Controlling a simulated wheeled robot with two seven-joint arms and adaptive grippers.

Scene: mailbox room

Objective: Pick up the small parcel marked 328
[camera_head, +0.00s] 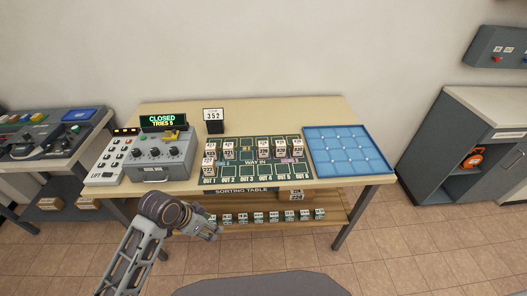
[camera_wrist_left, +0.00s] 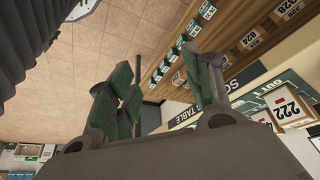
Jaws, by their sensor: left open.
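Several small white-labelled parcels stand on the green sorting board (camera_head: 240,171) in the head view. Their numbers are too small there to pick out 328 surely. My left gripper (camera_head: 217,231) is in front of the table's front edge, below the tabletop. In the left wrist view its fingers (camera_wrist_left: 165,82) are apart with nothing between them. My right gripper is not in view.
The table (camera_head: 290,112) carries a control box (camera_head: 163,153) reading CLOSED, TRIES 5, a keypad (camera_head: 119,157), a sign (camera_head: 213,115) reading 352 and a blue gridded tray (camera_head: 348,150). A lower shelf (camera_head: 335,205) holds several small boxes. A grey cabinet (camera_head: 440,140) stands right; floor between is clear.

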